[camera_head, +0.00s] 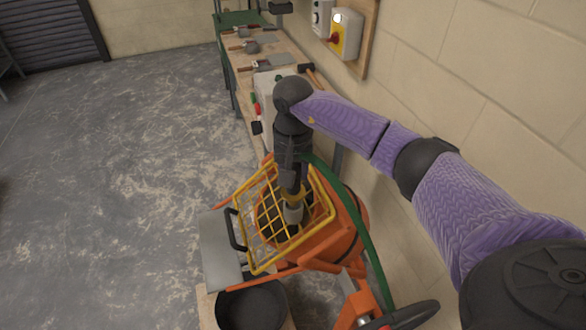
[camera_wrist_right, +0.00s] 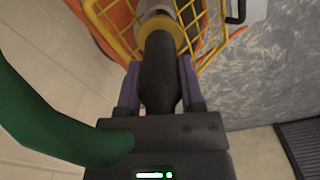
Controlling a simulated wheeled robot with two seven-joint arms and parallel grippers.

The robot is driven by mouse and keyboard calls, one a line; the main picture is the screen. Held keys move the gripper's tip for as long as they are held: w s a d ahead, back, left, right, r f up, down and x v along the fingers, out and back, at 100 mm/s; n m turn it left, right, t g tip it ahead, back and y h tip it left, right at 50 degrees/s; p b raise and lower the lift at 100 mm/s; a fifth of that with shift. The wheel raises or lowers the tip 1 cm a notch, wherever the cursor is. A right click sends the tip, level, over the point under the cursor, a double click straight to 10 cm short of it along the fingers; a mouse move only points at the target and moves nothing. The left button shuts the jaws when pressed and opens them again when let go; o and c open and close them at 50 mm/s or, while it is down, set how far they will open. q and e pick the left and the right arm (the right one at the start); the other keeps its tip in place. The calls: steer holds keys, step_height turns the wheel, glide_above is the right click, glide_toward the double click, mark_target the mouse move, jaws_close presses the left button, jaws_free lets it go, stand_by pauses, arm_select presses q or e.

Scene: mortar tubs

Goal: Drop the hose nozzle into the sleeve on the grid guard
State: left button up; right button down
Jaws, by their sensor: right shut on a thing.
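My right gripper (camera_head: 291,182) points down over the orange mixer's yellow grid guard (camera_head: 250,198). In the wrist view its two fingers (camera_wrist_right: 159,85) are shut on the black body of the hose nozzle (camera_wrist_right: 160,72). The nozzle has a brass-yellow collar, which also shows in the head view (camera_head: 293,194). A grey cylinder (camera_head: 293,214), seemingly the sleeve, lies straight below the collar, in line with it. I cannot tell whether the nozzle's tip is inside it or just above it. My left gripper is not in view.
A green hose (camera_head: 365,235) runs down the right side of the mixer. A black tub (camera_head: 252,306) stands below the mixer. A bench with tools (camera_head: 262,47) stands behind, along the wall. A handwheel (camera_head: 405,316) is at the lower right. The floor at left is clear.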

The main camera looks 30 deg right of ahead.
steer(key=shift+f+b, duration=0.95)
steer(key=shift+f, duration=0.1)
steer(key=shift+f+b, duration=0.75)
steer(key=shift+r, duration=0.1)
steer(key=shift+c, duration=0.7)
jaws_free()
step_height(320, 180, up, 10)
steer(key=shift+f, duration=0.1)
